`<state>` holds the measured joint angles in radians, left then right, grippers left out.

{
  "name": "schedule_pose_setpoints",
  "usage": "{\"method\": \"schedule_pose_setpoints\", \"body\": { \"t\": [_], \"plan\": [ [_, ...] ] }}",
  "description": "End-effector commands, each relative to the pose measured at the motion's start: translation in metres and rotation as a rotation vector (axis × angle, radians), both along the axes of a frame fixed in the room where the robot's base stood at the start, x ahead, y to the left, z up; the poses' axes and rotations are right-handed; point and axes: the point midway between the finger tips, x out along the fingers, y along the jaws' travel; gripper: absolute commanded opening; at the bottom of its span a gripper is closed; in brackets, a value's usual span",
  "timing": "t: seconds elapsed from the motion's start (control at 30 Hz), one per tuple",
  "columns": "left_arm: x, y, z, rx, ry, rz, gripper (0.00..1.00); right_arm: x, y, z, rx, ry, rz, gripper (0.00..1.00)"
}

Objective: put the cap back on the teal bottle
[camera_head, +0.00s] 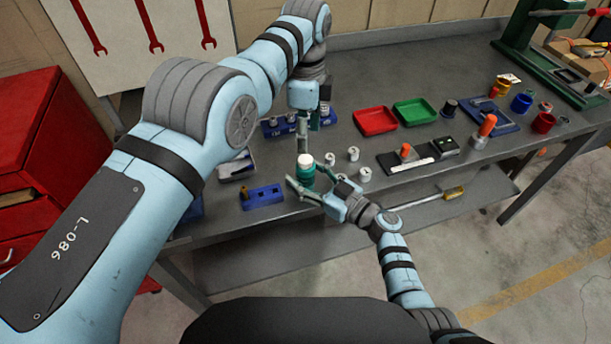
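The teal bottle (307,175) is upright near the front edge of the bench, with a white top (305,159); I cannot tell whether this is the cap or the bare neck. My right gripper (305,179) comes in from the lower right, low on the bottle, with a finger on either side, and appears shut on it. My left gripper (303,146) points straight down just above or behind the white top. Its fingers are seen nearly edge-on, so its opening and any held cap cannot be made out.
Small white cylinders (353,154) stand right of the bottle. A blue block (262,196) lies to its left, and a blue rack (270,130) is behind. Red (375,121) and green (415,111) trays lie farther back. A tool with a yellow handle (453,193) lies on the lower shelf.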

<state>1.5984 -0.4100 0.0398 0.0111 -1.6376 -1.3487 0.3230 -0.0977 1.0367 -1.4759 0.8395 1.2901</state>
Motion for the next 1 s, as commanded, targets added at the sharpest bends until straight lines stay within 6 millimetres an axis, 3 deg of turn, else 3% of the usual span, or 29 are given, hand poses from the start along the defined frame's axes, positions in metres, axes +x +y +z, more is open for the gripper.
{"method": "schedule_pose_setpoints", "body": {
  "t": [0.37,0.8,1.0],
  "plan": [
    [0.0,0.0,0.0,0.0,0.0,0.0,0.48,-0.007,-0.009,0.0,-0.001,-0.001,-0.001,0.59],
    [0.0,0.0,0.0,0.0,0.0,0.0,0.48,-0.066,-0.078,-0.001,-0.003,0.001,0.001,0.59],
    [0.0,0.0,0.0,0.0,0.0,0.0,0.48,-0.077,-0.092,0.0,0.0,0.0,0.0,0.59]
  ]
}}
